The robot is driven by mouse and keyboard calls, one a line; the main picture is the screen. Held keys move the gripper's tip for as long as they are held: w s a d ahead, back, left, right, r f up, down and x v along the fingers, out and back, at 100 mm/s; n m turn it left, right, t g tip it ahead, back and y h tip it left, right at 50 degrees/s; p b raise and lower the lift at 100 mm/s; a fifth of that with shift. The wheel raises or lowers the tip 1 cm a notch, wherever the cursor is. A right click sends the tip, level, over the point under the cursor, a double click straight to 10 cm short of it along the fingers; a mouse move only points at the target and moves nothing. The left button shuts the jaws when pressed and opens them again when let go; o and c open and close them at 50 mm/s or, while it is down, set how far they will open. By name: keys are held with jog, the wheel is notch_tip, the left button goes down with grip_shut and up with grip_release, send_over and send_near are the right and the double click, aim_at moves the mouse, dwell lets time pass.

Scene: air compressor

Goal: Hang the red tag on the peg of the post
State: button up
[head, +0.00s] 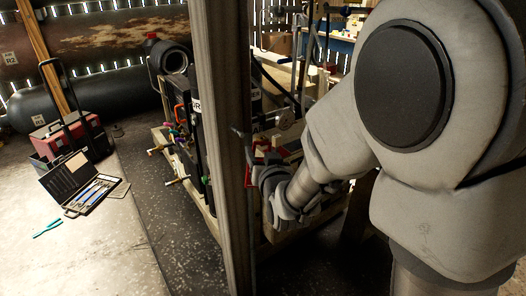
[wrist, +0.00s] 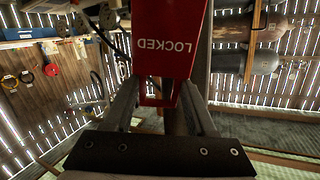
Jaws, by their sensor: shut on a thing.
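The red tag (wrist: 170,38) fills the upper middle of the wrist view, with "LOCKED" on it upside down. My gripper (wrist: 163,97) is shut on the tag's narrower end. In the head view my gripper (head: 260,170) is just right of the tall wooden post (head: 225,150), and a bit of red tag (head: 248,177) shows beside it. A thin dark piece (head: 239,132) juts out at the post near the gripper; it may be the peg, but I cannot tell. I cannot see the tag's hole or whether the tag touches the post.
The compressor frame with coloured valve handles (head: 178,125) stands behind the post. An open tool case (head: 85,188), a red toolbox (head: 68,128) and teal pliers (head: 48,229) lie on the floor at left. The floor between them and the post is clear.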

jog(key=w+a+b, duration=0.2)
jog(key=w+a, duration=0.4)
jog(key=w, duration=0.2)
jog(key=shift+w+f, duration=0.15)
jog(key=shift+w, duration=0.25)
dwell(0.7)
jog(key=shift+b, duration=0.55)
dwell(0.4)
jog(key=shift+f+b, duration=0.5)
jog(key=shift+b, duration=0.25)
dwell(0.6)
jog(key=o, duration=1.4)
jog(key=shift+a, duration=0.1)
